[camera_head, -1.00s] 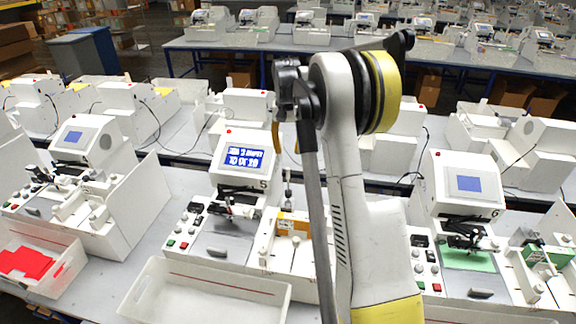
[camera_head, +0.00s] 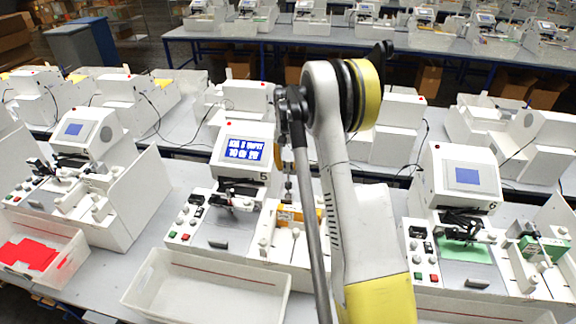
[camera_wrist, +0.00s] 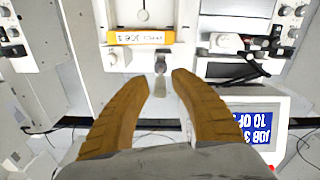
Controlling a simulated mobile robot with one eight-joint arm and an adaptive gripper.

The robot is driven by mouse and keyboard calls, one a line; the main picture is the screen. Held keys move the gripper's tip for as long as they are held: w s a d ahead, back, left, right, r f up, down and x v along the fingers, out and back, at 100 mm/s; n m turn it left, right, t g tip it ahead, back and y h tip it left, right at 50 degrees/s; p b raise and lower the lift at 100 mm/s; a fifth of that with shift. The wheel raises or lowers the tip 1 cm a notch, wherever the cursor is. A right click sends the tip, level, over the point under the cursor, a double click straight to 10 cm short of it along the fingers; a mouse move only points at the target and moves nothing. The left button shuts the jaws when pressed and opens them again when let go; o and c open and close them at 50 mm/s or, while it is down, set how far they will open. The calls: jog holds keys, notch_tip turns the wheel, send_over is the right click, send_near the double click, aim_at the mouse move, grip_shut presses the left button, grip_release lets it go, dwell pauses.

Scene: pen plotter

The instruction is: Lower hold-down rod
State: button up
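The hold-down rod (camera_wrist: 160,68) is a small metallic upright piece at the edge of the white card feeder (camera_wrist: 110,62) of machine 5, seen end-on from above. In the head view the rod (camera_head: 288,188) stands above the orange-yellow pack (camera_head: 300,215). The pack (camera_wrist: 143,37) also shows in the wrist view, lying across the feeder. My gripper (camera_wrist: 157,76) is open, with its two brown fingers on either side of the rod and gaps visible. In the head view my gripper (camera_head: 280,152) is just above the rod, partly hidden by my arm.
Machine 5's lit blue screen (camera_head: 245,149) stands left of my gripper; its pen arm (camera_head: 235,200) is beside the feeder. An empty white tray (camera_head: 205,285) sits in front. Another plotter (camera_head: 465,180) stands at right, and one (camera_head: 90,135) at left.

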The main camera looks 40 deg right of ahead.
grip_shut()
jog(key=s+a+f+t+h+b, duration=0.8)
jog(key=a+f+h+b, duration=0.1)
jog(key=b, duration=1.5)
jog(key=shift+s+a+f, duration=0.3)
jog(key=shift+s+a, duration=0.05)
jog(key=shift+a, duration=0.05)
jog(key=shift+t, duration=0.3)
